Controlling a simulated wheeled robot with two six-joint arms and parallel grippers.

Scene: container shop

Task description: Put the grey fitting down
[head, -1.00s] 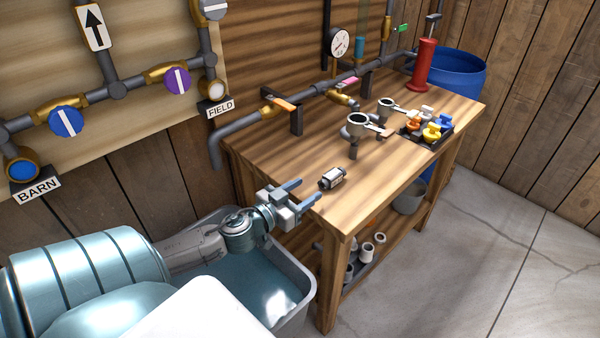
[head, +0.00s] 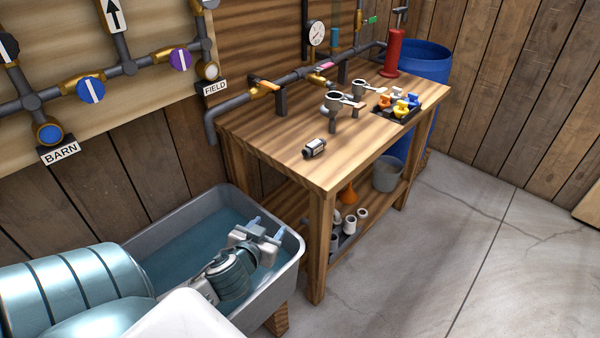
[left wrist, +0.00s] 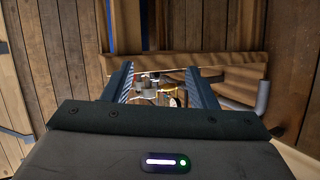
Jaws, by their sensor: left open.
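The grey fitting (head: 314,148) lies on its side on the wooden workbench (head: 330,178), near the front left part of its top. Nothing touches it. My left gripper (head: 266,228) is open and empty. It is over the grey water trough, lower than the bench top and apart from the fitting. My right gripper is not in view.
The grey trough (head: 165,225) of water stands left of the bench. Clamp stands (head: 334,101) and a black tray (head: 398,113) of coloured fittings stand farther back. White and grey fittings (head: 350,219) and a bucket (head: 387,174) are on the shelf.

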